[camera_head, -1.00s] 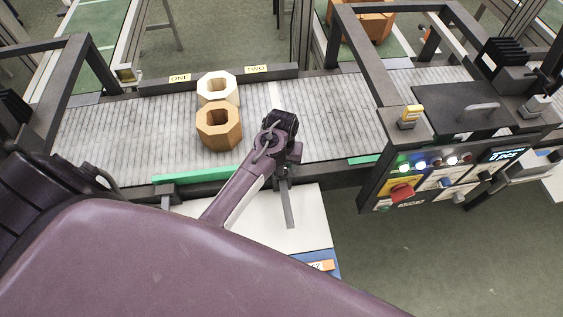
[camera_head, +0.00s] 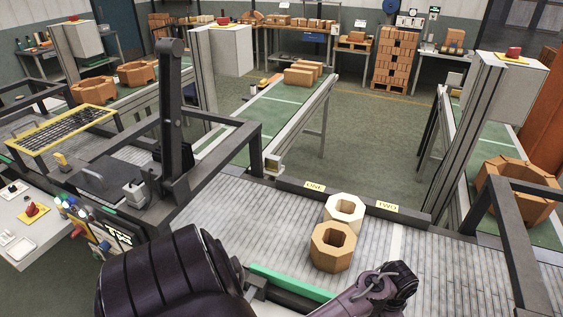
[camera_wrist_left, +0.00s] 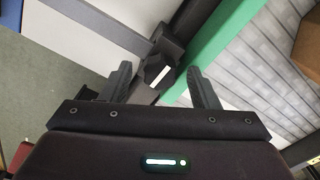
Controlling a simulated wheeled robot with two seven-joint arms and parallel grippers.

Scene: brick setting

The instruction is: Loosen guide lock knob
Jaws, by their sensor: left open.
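In the left wrist view, a dark knob-like part (camera_wrist_left: 158,72) with a white stripe sits at the edge of a green guide rail (camera_wrist_left: 218,40). I take it to be the guide lock knob. My left gripper (camera_wrist_left: 160,69) is open, and its two fingers stand on either side of this part. I cannot tell whether they touch it. In the head view the green rail (camera_head: 288,284) runs along the conveyor's near edge. My right gripper is not in view.
A white octagonal block (camera_head: 345,207) and a tan one (camera_head: 332,250) stand on the roller conveyor (camera_head: 240,225), near labels ONE (camera_head: 315,187) and TWO (camera_head: 388,207). A dark frame (camera_head: 172,125) and a control panel stand at left. Open floor (camera_head: 375,130) lies behind.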

